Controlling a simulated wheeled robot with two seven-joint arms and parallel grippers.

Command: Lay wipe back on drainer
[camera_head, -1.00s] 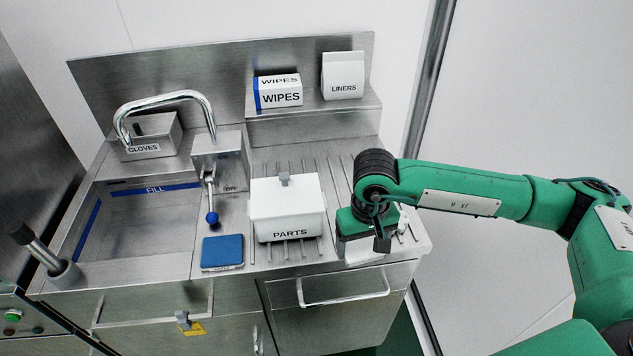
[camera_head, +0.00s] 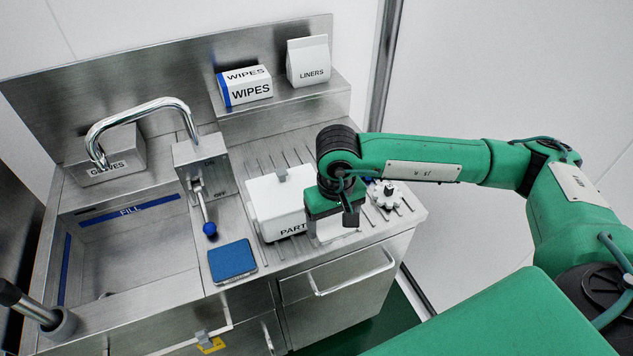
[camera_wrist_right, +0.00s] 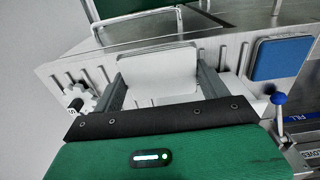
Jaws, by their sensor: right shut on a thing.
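My right gripper (camera_head: 333,222) is over the front right part of the ribbed steel drainer (camera_head: 262,160). It is shut on a flat white wipe (camera_head: 338,230). In the right wrist view the wipe (camera_wrist_right: 158,72) lies between the two fingers (camera_wrist_right: 165,88), its rounded far edge reaching toward the drainer's front edge. I cannot tell whether the wipe touches the drainer. My left gripper is out of view.
A white PARTS box (camera_head: 272,208) stands close left of my right gripper, partly hidden by it. A white gear (camera_head: 387,196) lies to its right. A blue pad (camera_head: 232,261) lies left of the box. The sink (camera_head: 130,245) is at left.

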